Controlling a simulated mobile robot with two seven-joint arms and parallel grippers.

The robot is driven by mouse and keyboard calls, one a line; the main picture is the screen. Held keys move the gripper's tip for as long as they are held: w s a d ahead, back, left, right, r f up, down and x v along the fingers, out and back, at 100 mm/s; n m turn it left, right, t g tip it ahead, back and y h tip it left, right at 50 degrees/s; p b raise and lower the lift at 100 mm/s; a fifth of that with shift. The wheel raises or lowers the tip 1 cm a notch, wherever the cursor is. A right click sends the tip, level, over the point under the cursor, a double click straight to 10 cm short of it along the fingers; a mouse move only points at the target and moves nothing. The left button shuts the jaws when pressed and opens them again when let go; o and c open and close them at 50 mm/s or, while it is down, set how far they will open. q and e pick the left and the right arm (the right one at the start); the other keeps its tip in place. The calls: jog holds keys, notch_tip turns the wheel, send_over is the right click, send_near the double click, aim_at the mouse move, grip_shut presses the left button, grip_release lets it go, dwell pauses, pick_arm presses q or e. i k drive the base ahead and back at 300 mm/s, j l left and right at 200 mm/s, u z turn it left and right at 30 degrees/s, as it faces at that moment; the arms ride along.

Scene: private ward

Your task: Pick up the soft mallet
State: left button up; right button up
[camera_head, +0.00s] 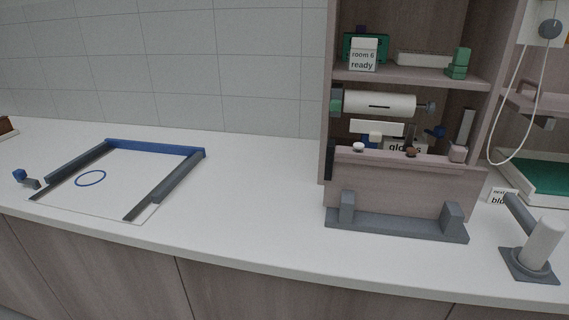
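What looks like the soft mallet stands at the right end of the white counter. It has a pale cylindrical head (541,246) and a dark grey handle (520,213) that slants up to the left. It rests at a flat grey base (515,264) near the counter's front edge. I cannot tell how head, handle and base are joined. Neither of my grippers is in view.
A wooden board in a grey stand (396,223) stands left of the mallet, before a shelf unit (410,77). A blue-and-grey frame (155,147) lies left. The counter's middle (255,205) is clear.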

aim_at(544, 236)
jog(key=z, duration=1.5)
jog(key=i+l, duration=0.1)
jog(key=l, duration=0.3)
jog(key=i+l, duration=0.15)
jog(key=l, duration=0.25)
jog(key=i+l, duration=0.1)
jog(key=l, duration=0.3)
jog(key=i+l, duration=0.15)
jog(key=l, duration=0.3)
jog(key=l+u, duration=0.1)
jog(key=u, duration=0.25)
jog(key=l+u, duration=0.15)
jog(key=u, duration=0.15)
jog(key=l+u, duration=0.1)
jog(key=u, duration=0.25)
jog(key=i, duration=0.05)
